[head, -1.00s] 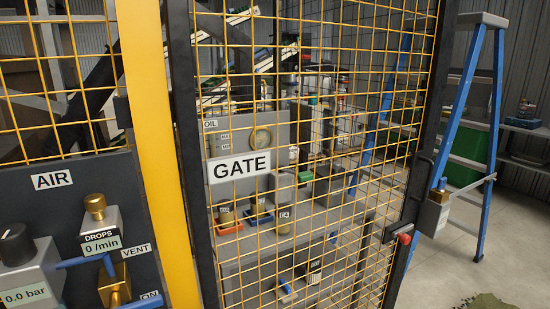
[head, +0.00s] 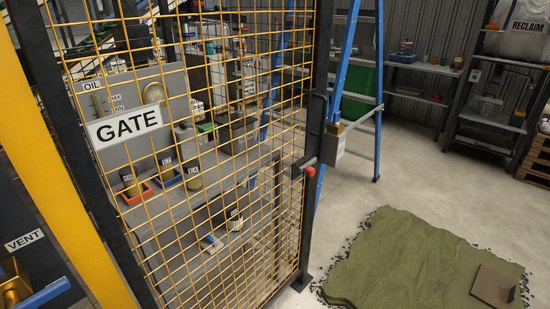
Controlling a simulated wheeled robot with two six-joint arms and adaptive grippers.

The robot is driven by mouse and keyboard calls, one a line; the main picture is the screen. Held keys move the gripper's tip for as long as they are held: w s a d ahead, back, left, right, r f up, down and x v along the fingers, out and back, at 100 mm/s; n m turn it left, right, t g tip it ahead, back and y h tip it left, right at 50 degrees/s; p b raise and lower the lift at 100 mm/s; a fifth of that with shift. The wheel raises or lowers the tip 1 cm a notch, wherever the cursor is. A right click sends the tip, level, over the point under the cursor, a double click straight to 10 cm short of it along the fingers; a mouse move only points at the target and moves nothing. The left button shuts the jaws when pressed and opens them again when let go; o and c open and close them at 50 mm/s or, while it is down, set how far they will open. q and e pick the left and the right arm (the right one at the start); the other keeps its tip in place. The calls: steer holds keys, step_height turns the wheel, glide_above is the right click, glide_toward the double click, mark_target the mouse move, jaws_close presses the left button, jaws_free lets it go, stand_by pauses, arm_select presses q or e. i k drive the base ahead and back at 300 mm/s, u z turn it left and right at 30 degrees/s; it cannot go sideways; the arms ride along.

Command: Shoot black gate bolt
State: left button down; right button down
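The gate is a yellow mesh panel in a black frame (head: 128,225), with a white GATE sign (head: 124,126). On its right upright is a black bolt (head: 303,163) with a red knob (head: 309,171) at its end. Above it is a black pull handle (head: 318,106). A grey box with a brass-coloured top (head: 334,140) sits just right of the upright. I cannot tell whether the bolt is engaged. Neither of my grippers is in view.
A blue stepladder (head: 345,70) stands close behind the gate's right edge. Shelves (head: 415,65) line the back wall. Concrete floor between is clear.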

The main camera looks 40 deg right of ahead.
mark_target(311, 172)
steer(key=k, duration=1)
steer(key=z, duration=1.55)
steer(key=i, duration=1.35)
steer(key=u, duration=2.05)
